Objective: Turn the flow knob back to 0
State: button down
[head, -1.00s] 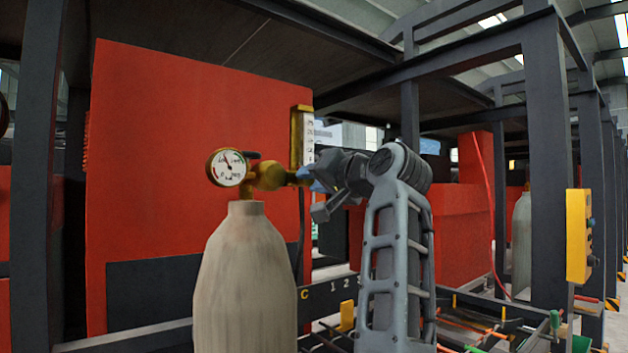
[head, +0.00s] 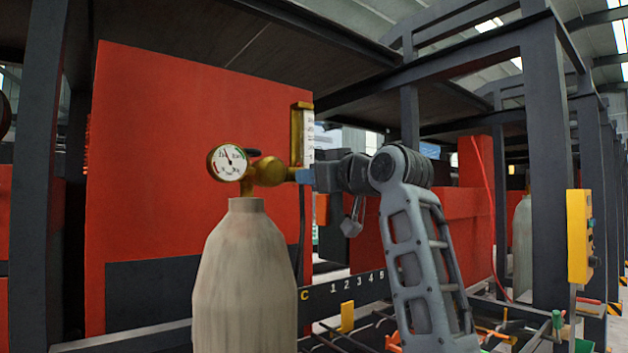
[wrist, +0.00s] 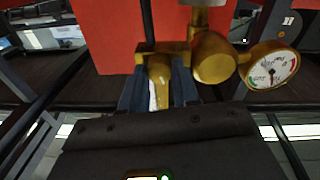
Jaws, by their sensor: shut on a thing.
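The brass flow knob (wrist: 158,80) is between the two dark blue fingers of my gripper (wrist: 158,92) in the wrist view. The fingers are shut on it from both sides. In the head view my gripper (head: 304,176) reaches in from the right at the knob, below the flowmeter tube (head: 308,138), and the fingers hide most of the knob. The tube has a white scale in a brass frame. The brass regulator body (head: 268,171) and a round gauge (head: 229,162) are to the left. I cannot read the flow setting.
A pale gas cylinder (head: 244,275) stands under the regulator. A red panel (head: 190,120) is behind it. A dark numbered rail (head: 350,285) runs below my arm, with a yellow block (head: 347,317) on it. Dark steel posts (head: 545,170) stand at the right.

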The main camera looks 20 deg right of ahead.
jog(key=n+b, duration=0.2)
jog(key=n, duration=1)
jog(key=n+g+y+b, duration=0.1)
jog(key=n+b, duration=0.1)
jog(key=n, duration=1)
jog(key=shift+f+y, duration=0.15)
jog(key=shift+y, duration=0.15)
jog(key=c, duration=0.8)
grip_release()
jog(key=shift+d, duration=0.1)
jog(key=shift+b+v, duration=0.7)
jog(key=shift+v, duration=3.15)
